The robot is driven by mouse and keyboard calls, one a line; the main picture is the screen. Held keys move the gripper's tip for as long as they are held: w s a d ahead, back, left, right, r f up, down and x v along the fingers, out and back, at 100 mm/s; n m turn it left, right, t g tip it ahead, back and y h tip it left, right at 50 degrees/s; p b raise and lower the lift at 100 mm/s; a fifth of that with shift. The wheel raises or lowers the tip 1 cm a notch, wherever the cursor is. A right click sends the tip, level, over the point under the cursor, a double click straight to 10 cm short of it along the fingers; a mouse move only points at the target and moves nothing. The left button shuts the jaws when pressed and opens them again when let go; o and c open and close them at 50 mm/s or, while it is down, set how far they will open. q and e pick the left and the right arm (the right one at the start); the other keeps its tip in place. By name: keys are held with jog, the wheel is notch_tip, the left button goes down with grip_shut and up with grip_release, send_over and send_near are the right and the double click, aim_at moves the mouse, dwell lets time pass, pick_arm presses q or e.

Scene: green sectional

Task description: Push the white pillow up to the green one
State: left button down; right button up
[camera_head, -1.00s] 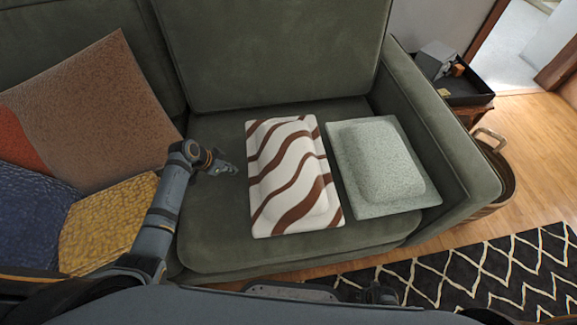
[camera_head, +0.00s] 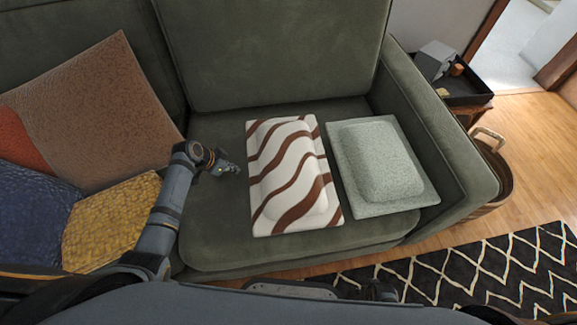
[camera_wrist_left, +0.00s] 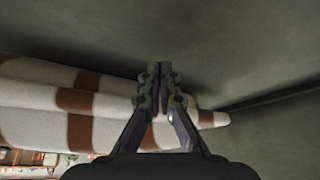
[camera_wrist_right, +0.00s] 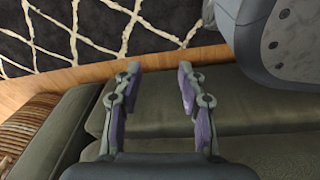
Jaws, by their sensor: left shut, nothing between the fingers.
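The white pillow with brown wavy stripes (camera_head: 290,178) lies flat on the right seat of the green sofa. My left gripper (camera_head: 230,169) is shut and empty, just left of the white pillow's left edge. In the left wrist view the shut fingertips (camera_wrist_left: 159,72) are beside the striped pillow (camera_wrist_left: 60,105); whether they touch it I cannot tell. My right gripper (camera_wrist_right: 157,72) is open and empty, seen only in its own wrist view, above the sofa's front area.
Brown (camera_head: 105,115), yellow (camera_head: 108,222) and blue (camera_head: 35,215) pillows fill the left side. The sofa arm (camera_head: 435,130) bounds the seat on the right. A basket (camera_head: 495,175) and a side table with a black tray (camera_head: 468,88) stand beyond it. A patterned rug (camera_head: 480,270) lies in front.

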pick_arm(q)
jog(key=shift+s+a, duration=0.1)
jog(key=shift+a, duration=0.85)
notch_tip(320, 180, up, 3)
jog(key=p, duration=0.3)
pick_arm(e)
jog(key=s+f, duration=0.2)
jog(key=s, duration=0.6)
pick_arm(q)
notch_tip(320, 180, up, 11)
jog(key=p, duration=1.1)
pick_arm(e)
notch_tip(320, 180, up, 10)
jog(key=s, duration=0.2)
jog(key=shift+d, duration=0.2)
